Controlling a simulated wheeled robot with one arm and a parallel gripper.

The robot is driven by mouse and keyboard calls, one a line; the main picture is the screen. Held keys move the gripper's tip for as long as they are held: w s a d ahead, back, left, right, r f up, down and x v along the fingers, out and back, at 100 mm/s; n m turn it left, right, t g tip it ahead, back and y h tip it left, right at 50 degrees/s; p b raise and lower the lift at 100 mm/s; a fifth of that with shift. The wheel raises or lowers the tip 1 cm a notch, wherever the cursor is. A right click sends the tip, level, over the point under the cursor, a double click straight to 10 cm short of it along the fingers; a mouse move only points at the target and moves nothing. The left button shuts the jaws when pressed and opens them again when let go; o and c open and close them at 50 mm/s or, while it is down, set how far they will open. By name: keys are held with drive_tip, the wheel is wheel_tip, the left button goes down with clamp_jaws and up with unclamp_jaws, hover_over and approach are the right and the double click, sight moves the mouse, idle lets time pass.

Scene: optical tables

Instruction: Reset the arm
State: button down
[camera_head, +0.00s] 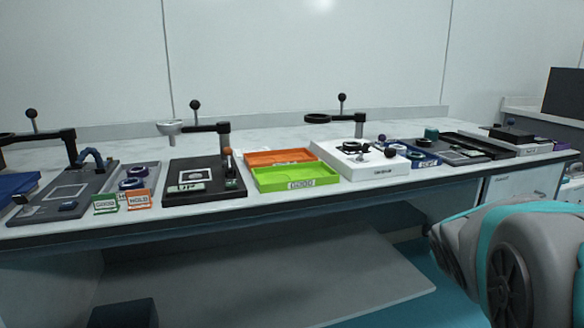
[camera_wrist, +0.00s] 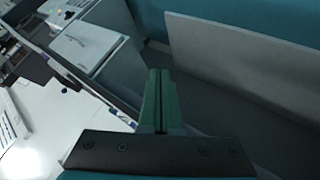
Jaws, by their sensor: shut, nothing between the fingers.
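My gripper (camera_wrist: 160,90) shows in the wrist view with its two green fingers together and nothing between them. It points past the bench toward the lower shelving and floor, apart from any object. In the head view, a grey and teal part of my arm (camera_head: 515,255) fills the lower right, in front of the bench. The gripper itself does not show in the head view.
A long white bench (camera_head: 290,205) carries an orange tray (camera_head: 270,157), a green tray (camera_head: 297,177), a white device (camera_head: 375,170) and several dark stands. Small GOOD (camera_head: 105,204) and HOLD (camera_head: 139,199) signs stand at the left. The space before the bench is clear at left.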

drive_tip(key=s+a+f+g+y, duration=0.1)
drive_tip(key=s+a+f+g, duration=0.2)
drive_tip(key=s, duration=0.7)
drive_tip(key=s+a+f+m+g+y, duration=0.1)
drive_tip(key=s+a+f+g, duration=0.3)
drive_tip(key=s+a, duration=0.4)
drive_tip(key=s+a+f+m+g+y, duration=0.1)
drive_tip(key=s+a+f+g+y, duration=0.2)
drive_tip(key=s, duration=0.9)
drive_tip(key=a+f, duration=0.3)
drive_tip(key=shift+s, duration=0.15)
